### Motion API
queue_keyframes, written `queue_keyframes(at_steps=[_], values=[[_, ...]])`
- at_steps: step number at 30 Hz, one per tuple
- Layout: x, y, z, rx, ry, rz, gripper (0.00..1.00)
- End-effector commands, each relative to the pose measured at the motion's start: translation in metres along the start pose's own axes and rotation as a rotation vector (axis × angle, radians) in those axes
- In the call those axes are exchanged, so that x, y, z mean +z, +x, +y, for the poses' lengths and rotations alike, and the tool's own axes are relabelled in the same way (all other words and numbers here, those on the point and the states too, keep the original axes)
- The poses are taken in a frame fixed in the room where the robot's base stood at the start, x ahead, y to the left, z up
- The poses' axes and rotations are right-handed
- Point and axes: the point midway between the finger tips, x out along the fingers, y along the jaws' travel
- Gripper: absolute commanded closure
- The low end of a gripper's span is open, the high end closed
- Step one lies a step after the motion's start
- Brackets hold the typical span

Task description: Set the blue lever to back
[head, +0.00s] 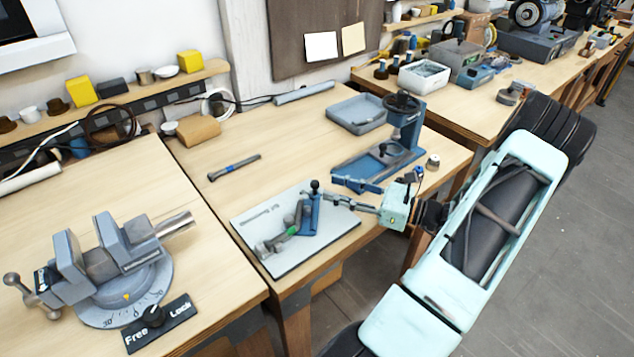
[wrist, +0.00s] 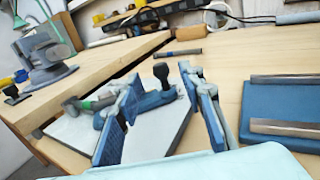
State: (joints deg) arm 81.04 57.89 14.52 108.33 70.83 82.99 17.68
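The blue lever (head: 311,214) stands on a pale grey plate (head: 305,258) on the middle bench, with a black ball knob (head: 314,185) at its top. In the wrist view the blue lever (wrist: 150,101) and its black knob show between the two fingers, farther off along the plate. My gripper (head: 337,198) is just right of the lever, its fingers pointing towards it. In the wrist view my gripper (wrist: 162,84) is open, with a wide gap between its finger pads. I cannot tell whether either finger touches the lever.
A grey part with a green mark (head: 293,231) lies left of the lever on the plate. A blue press (head: 404,125) stands just behind my gripper. A vise (head: 110,262) is at front left. Bare bench lies left of the plate.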

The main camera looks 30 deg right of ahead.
Motion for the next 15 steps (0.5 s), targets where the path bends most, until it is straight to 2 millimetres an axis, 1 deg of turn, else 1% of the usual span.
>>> queue_keyframes(at_steps=[1,6,10,15], values=[[0.001,0.011,0.001,0.003,0.001,0.0,0.64],[0.001,0.04,0.001,0.003,0.002,0.002,0.64],[0.0,0.055,0.001,0.002,0.0,0.001,0.64],[-0.001,0.063,0.0,0.0,0.0,0.003,0.64]])
